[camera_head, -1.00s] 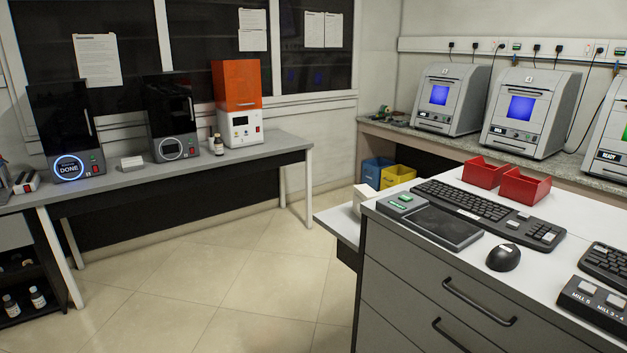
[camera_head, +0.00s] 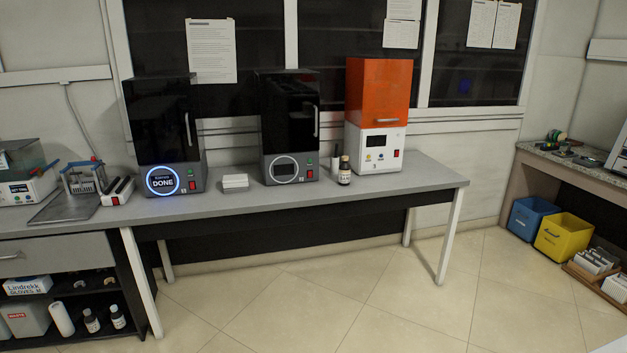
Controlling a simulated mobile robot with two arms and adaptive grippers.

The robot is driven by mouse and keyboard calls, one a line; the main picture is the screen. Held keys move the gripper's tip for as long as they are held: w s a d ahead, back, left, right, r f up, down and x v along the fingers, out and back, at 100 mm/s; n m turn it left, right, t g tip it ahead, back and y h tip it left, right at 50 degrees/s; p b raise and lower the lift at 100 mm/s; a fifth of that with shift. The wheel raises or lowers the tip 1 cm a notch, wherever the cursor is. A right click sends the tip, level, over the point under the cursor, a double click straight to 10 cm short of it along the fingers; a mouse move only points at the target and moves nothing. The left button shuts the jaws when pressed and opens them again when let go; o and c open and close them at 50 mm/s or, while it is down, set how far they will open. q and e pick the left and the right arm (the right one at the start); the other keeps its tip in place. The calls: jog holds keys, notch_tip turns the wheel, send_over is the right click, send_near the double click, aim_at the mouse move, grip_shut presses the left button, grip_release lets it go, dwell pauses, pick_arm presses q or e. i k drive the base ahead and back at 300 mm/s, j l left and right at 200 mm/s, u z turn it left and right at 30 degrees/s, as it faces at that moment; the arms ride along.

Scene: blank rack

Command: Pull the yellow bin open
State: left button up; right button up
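The yellow bin (camera_head: 563,238) stands on the floor at the right, under the stone-topped counter. It is an open-topped box with a small dark label on its front. A blue bin (camera_head: 531,217) stands close beside it on the left. Neither of my grippers shows in the head view.
A long grey table (camera_head: 330,203) bears two dark machines and an orange-and-white one (camera_head: 378,115). A low wooden tray of white items (camera_head: 598,268) lies right of the yellow bin. The tiled floor (camera_head: 400,300) in front is clear. Shelves with bottles stand at lower left.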

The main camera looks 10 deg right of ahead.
aim_at(559, 236)
jog(key=i+l+z, duration=0.1)
jog(key=i+z, duration=0.2)
jog(key=i, duration=0.2)
jog(key=i+z, duration=0.3)
jog(key=i, duration=0.2)
jog(key=i+j+z, duration=0.3)
jog(key=i, duration=0.2)
jog(key=i+j+z, duration=0.3)
jog(key=i, duration=0.2)
jog(key=i+l+z, duration=0.25)
jog(key=i+z, duration=0.55)
jog(key=i, duration=0.15)
jog(key=i+z, duration=0.4)
jog(key=i+j+z, duration=0.15)
jog(key=i, duration=1.8)
jog(key=i+j+u, duration=0.1)
jog(key=i+u, duration=0.7)
jog(key=i+l+u, duration=0.15)
jog(key=i+u, duration=0.25)
jog(key=k, duration=0.1)
